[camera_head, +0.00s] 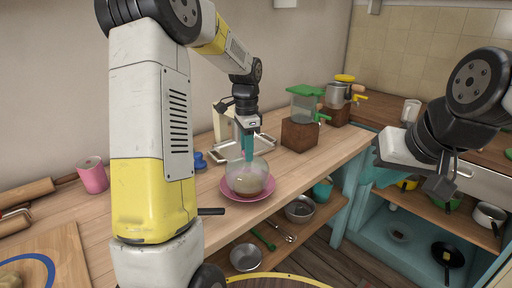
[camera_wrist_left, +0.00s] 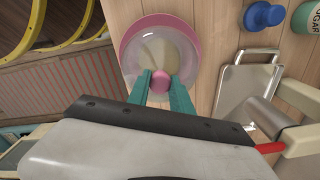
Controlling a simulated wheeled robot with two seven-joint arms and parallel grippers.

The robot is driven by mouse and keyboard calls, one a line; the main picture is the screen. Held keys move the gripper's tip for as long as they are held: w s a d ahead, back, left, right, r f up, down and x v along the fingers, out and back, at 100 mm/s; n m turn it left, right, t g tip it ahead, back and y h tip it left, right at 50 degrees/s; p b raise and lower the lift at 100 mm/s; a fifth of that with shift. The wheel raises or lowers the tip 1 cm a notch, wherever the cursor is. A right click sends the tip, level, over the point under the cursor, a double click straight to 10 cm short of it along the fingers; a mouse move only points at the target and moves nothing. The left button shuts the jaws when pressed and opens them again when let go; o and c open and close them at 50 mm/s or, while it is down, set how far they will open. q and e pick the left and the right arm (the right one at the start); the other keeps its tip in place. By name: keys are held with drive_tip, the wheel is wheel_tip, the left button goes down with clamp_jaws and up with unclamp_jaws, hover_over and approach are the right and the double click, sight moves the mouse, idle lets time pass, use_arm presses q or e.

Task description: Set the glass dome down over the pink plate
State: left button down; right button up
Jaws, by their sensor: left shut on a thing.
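The clear glass dome (camera_head: 260,168) is over the pink plate (camera_head: 231,193) on the wooden counter, with a beige round thing seen through the glass. My left gripper (camera_head: 248,156) is above it with teal fingers pointing down. In the left wrist view, its fingers (camera_wrist_left: 160,88) are shut on the dome's pink knob (camera_wrist_left: 160,80). The plate's pink rim (camera_wrist_left: 128,42) shows around the dome (camera_wrist_left: 186,50) there. I cannot tell whether the dome's lower edge touches the plate. My right gripper (camera_head: 437,183) is far to the right, away from the dome; its finger opening is unclear.
A metal tray (camera_head: 262,147) lies behind the plate, with a blue knobbed object (camera_head: 199,161) to its left. A green-lidded dispenser (camera_head: 304,103) stands on a wooden block (camera_head: 299,134). A pink cup (camera_head: 92,176) stands at left. Bowls (camera_head: 299,210) sit on the shelf below.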

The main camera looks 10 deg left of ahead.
use_arm(q)
drive_tip(key=shift+f, duration=0.3)
drive_tip(key=shift+f, duration=0.25)
drive_tip(key=c, duration=1.1)
unclamp_jaws()
drive_tip(key=shift+c, duration=0.2)
drive_tip(key=shift+r, duration=0.1)
